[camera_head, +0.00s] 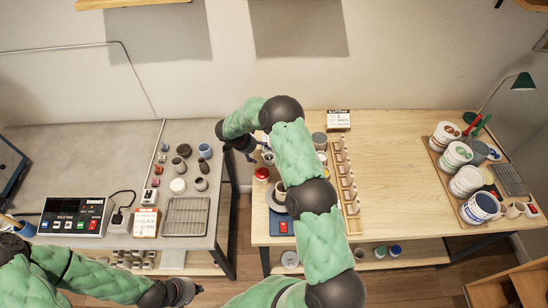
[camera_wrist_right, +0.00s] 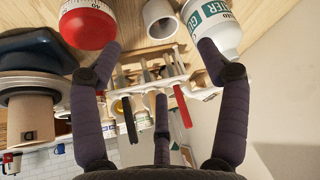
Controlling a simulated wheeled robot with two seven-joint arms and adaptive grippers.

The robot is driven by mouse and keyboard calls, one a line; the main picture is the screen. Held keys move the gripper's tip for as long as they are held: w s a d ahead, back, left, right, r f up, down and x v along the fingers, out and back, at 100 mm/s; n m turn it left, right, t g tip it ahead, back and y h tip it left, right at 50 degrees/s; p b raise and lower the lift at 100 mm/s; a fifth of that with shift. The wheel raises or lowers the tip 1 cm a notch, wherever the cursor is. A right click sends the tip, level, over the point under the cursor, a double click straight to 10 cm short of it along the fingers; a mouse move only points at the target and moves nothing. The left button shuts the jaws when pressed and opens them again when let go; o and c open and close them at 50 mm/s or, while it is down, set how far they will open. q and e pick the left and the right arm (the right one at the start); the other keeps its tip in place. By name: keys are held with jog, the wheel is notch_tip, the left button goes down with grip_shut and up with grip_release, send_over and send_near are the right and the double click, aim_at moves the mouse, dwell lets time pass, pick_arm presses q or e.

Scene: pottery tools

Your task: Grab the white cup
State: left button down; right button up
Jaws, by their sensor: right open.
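A pale white cup (camera_wrist_right: 160,18) lies ahead of my right gripper (camera_wrist_right: 158,52) in the right wrist view, between the lines of its spread fingers, with its open mouth showing. The fingers are open and nothing is held. In the head view my right gripper (camera_head: 243,147) is at the left end of the wooden table, and its own arm covers much of that area. A small pale cup-like thing (camera_head: 268,158) shows beside it, partly hidden. My left gripper (camera_head: 183,291) is low at the bottom left; its fingers are not clear.
A red-topped container (camera_wrist_right: 88,25) and a white labelled tub (camera_wrist_right: 215,25) flank the cup closely. A wooden rack (camera_head: 345,185) stands right of my arm. Tubs fill a tray (camera_head: 468,212) at the far right. The middle of the wooden table (camera_head: 395,170) is clear.

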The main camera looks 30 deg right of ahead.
aim_at(268, 156)
jog(key=x, duration=0.4)
jog(key=shift+f, duration=0.15)
jog(key=shift+p+x, duration=0.55)
jog(key=shift+x, duration=2.55)
jog(key=shift+w+d, duration=0.1)
jog(key=shift+w, duration=0.1)
jog(key=c, duration=1.2)
